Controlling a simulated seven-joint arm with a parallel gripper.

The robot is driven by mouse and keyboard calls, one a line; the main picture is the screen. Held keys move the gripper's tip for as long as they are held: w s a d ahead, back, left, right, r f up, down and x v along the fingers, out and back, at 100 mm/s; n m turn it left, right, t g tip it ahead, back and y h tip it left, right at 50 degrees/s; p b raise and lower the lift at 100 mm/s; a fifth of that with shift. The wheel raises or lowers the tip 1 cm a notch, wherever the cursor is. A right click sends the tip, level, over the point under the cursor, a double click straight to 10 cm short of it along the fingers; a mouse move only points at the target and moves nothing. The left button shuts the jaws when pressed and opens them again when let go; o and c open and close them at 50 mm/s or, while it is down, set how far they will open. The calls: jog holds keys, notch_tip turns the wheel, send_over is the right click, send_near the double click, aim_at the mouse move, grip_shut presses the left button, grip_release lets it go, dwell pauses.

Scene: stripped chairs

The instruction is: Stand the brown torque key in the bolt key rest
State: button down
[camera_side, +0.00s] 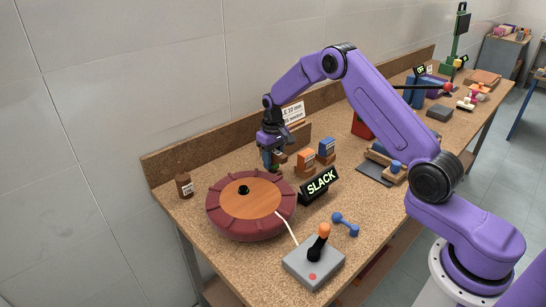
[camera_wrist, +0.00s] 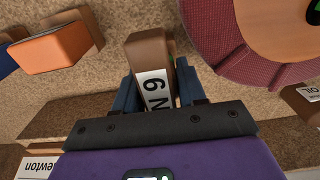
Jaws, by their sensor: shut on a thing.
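An orange block (camera_side: 305,157) and a blue block (camera_side: 326,147) stand on brown wooden bases to the right. The orange block also shows in the wrist view (camera_wrist: 55,48). I cannot tell for sure which piece is the bolt key rest.
The maroon round seat (camera_side: 222,213) is close in front of my gripper. A SLACK sign (camera_side: 319,185), a blue dumbbell-shaped piece (camera_side: 345,224) and a joystick box (camera_side: 310,265) stand nearer the front. A back board (camera_side: 205,150) edges the bench.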

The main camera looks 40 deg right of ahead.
jog(key=shift+f, duration=0.2)
jog(key=c, duration=0.6)
grip_release()
jog(key=shift+o, duration=0.2)
notch_tip(320, 180, up, 16)
jog(key=r, duration=0.1)
jog(key=s+a+r+n, duration=0.3)
jog(key=s+a, duration=0.4)
jog(key=a, duration=0.2)
jog(key=s+a+n, duration=0.3)
jog(key=s+a, duration=0.2)
jog(key=s, duration=0.8)
jog(key=s+d+f+n, duration=0.1)
jog(key=s+d+n, duration=0.1)
jog(key=s, duration=1)
jog(key=s+d+f+n, duration=0.2)
jog(key=s+d+n, duration=0.1)
jog(key=s, duration=0.8)
jog(key=shift+s+n, duration=0.35)
jog(key=shift+n, duration=0.45)
